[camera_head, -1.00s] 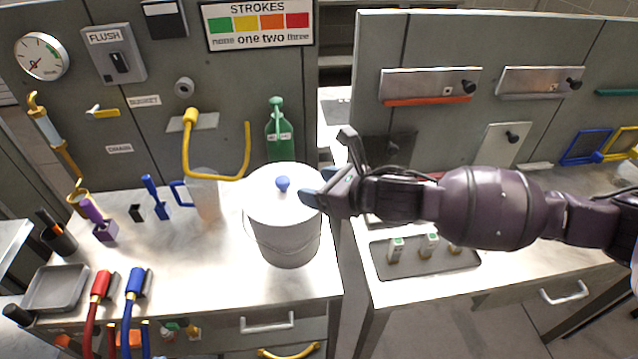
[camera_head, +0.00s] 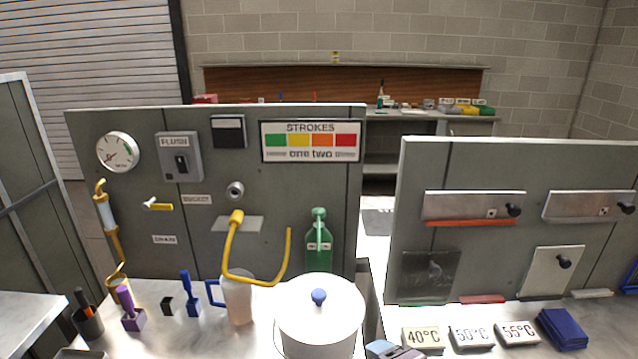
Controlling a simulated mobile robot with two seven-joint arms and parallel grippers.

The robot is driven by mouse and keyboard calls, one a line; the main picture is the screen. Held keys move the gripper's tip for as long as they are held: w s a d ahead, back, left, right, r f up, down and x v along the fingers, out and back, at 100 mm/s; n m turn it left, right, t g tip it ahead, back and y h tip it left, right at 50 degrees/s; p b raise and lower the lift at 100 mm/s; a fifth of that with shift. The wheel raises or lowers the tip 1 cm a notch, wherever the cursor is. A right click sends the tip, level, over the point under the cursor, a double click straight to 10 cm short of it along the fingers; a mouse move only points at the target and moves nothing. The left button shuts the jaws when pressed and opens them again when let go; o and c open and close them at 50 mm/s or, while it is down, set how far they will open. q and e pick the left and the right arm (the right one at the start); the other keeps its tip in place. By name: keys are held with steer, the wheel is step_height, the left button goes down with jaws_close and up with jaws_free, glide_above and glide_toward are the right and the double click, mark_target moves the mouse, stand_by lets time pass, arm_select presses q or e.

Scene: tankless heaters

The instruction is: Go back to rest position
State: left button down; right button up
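My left gripper is out of view. The pot stands upright on the left bench, with its blue-knobbed lid on.
A clear jug (camera_head: 238,300) stands under a yellow hose (camera_head: 231,250), near a green bottle (camera_head: 319,240). Temperature blocks (camera_head: 472,336) and a blue cloth (camera_head: 562,328) lie on the right bench. A gap separates the two panels.

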steer(key=s+d+f+m+h, duration=0.1)
steer(key=s+d+m, duration=0.1)
steer(key=d+m, duration=0.1)
steer(key=s+d+f+m+g+h, duration=0.1)
steer(key=s+d+f+m, duration=0.1)
steer(key=m, duration=0.3)
steer(key=s+d+f+m+g+h, duration=0.1)
steer(key=s+d+m, duration=0.2)
steer(key=s+m, duration=0.1)
steer(key=shift+d+f+h, duration=0.2)
steer(key=shift+d+h, duration=0.1)
steer(key=s+d+f+m+g+h, duration=0.2)
steer(key=s+d+f+m+g, duration=0.15)
steer(key=s+d+m, duration=0.65)
steer(key=w+a+f+t, duration=0.1)
steer(key=w+f+t, duration=0.4)
steer(key=f, duration=0.5)
steer(key=shift+w+a+t, duration=0.2)
steer(key=shift+a+t, duration=0.2)
steer(key=shift+t, duration=0.65)
steer(key=shift+f, duration=0.1)
